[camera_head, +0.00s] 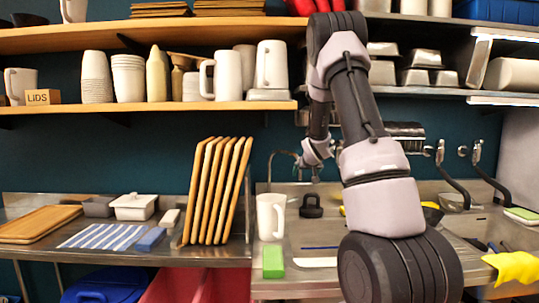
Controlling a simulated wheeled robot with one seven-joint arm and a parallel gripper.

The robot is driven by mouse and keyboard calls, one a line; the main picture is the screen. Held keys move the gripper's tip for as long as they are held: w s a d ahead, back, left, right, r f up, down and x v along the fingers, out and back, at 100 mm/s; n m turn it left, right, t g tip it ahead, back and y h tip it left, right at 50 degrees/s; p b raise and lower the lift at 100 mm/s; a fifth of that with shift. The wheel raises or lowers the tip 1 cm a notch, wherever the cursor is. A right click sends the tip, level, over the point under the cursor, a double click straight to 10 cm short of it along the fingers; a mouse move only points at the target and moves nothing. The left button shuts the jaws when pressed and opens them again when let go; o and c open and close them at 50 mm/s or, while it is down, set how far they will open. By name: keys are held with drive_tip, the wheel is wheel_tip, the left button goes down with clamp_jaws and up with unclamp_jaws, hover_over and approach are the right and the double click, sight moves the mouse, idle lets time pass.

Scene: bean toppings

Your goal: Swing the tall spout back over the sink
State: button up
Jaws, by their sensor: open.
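A thin, curved grey spout (284,153) rises at the back of the steel counter, behind the white mug. Its arch runs toward my gripper (315,177), which is small in view and points down at the back of the counter, just right of the arch. My gripper is open; I cannot tell whether it touches the spout. The steel sink (505,228) lies at the right, and my arm hides part of it and of the wall behind.
A white mug (271,216), a green sponge (273,261) and a dark round weight-like object (311,206) stand on the counter in front of the spout. Upright wooden boards (216,190) stand in a rack to the left. A yellow cloth (514,267) hangs over the front right edge.

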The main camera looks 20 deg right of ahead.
drive_tip(key=w+d, duration=0.1)
drive_tip(key=d, duration=0.5)
drive_tip(key=shift+w, duration=0.25)
idle(0.4)
drive_tip(key=shift+d, duration=0.1)
drive_tip(key=v, duration=0.8)
drive_tip(key=shift+s+r, duration=0.15)
drive_tip(key=shift+r, duration=0.15)
drive_tip(key=shift+d, duration=0.1)
